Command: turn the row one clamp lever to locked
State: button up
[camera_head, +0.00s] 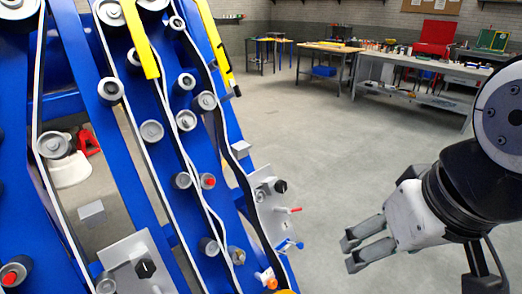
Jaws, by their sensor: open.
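A grey bracket plate (271,208) is fixed to the right edge of the blue chassis (118,170). My gripper (351,254) is open and empty at the lower right. Its two fingers point left toward the bracket plate, with a clear gap between them and the plate.
A second grey plate with a black knob (145,268) sits at the lower left among rollers and belts. An orange-and-white part (267,278) sits below the right plate. Workbenches (425,80) stand far back. The floor (315,130) between them and the chassis is clear.

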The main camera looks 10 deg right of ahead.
aim_at(295, 210)
jog(key=i+j+z, duration=0.3)
jog(key=j, duration=0.2)
jog(key=l+u, duration=0.1)
jog(key=l, duration=0.55)
jog(key=k+l, duration=0.1)
jog(key=l, duration=0.55)
jog(key=i+l+u, duration=0.1)
jog(key=l, duration=0.3)
jog(key=i+l+u, duration=0.1)
jog(key=i+l, duration=0.35)
jog(key=i, duration=0.15)
jog(key=u, duration=0.05)
